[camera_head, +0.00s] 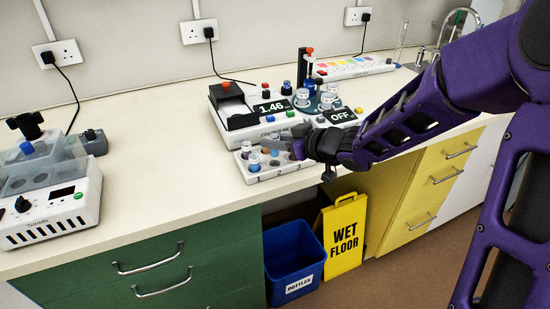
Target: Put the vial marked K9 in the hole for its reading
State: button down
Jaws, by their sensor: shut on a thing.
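A white vial rack (286,169) stands near the bench's front edge. My gripper (272,145) reaches in from the right, low over the rack's back part. It is shut on a small vial whose body is mostly hidden by the fingers. I cannot tell whether that vial is clear of the rack. No K9 mark is readable on any vial. Behind stands a white instrument (228,125) with a display reading 1.46 (271,107).
A colour-chart strip (355,68) lies at the back. A white machine (50,215) stands far left; the bench between is clear. A blue bin (293,262) is below.

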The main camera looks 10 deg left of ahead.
aim_at(278, 153)
jog(key=shift+f+b, duration=0.7)
jog(key=shift+f, duration=1.15)
jog(key=shift+f, duration=0.35)
jog(key=c, duration=0.9)
grip_release()
jog(key=shift+r, duration=0.1)
jog(key=shift+r, duration=0.35)
jog(key=shift+p+v, duration=1.75)
jog(key=shift+v, duration=4.25)
